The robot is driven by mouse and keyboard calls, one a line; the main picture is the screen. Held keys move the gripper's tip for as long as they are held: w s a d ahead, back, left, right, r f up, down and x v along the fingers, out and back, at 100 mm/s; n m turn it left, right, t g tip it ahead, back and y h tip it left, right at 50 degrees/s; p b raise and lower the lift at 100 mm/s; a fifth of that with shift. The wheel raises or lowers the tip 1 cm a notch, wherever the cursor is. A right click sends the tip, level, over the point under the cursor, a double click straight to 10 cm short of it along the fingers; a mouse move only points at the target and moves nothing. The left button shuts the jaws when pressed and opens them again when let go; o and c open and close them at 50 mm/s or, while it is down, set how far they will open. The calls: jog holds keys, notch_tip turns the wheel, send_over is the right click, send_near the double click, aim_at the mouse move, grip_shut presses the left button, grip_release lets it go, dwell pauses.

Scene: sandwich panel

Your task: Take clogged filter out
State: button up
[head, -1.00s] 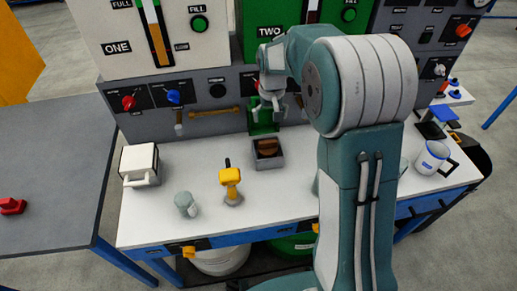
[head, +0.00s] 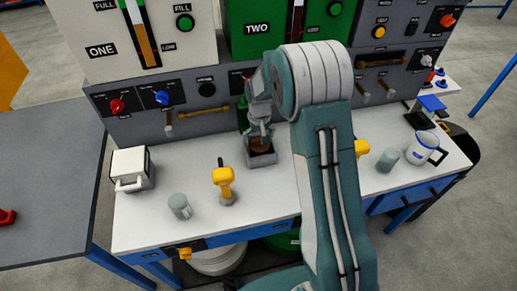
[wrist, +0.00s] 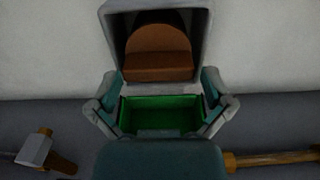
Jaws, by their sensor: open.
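No part is clearly recognisable as the clogged filter. A green open-topped box (wrist: 162,113) lies between the fingers of my gripper (wrist: 160,92) in the wrist view, at the grey panel's base below machine TWO. Its inside looks empty. A grey open bin (wrist: 117,50) stands beside it, holding a brown rounded piece (wrist: 158,52). In the head view my gripper (head: 259,140) points down close to the bin (head: 262,160), hiding part of it and most of the green box. My gripper is open, and no object shows held.
A yellow-handled tool (head: 223,178), a grey-green cup (head: 180,206) and a white box-shaped appliance (head: 131,168) stand left on the white bench. A second cup (head: 387,160) and a white kettle (head: 423,147) stand right. Wooden-handled levers project from the panel (head: 150,130).

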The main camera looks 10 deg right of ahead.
jog(key=shift+d+f, duration=0.2)
jog(key=shift+f, duration=0.75)
jog(key=shift+a+r, duration=0.15)
jog(key=shift+a, duration=0.1)
jog(key=c, duration=0.8)
jog(key=shift+d+r, duration=0.1)
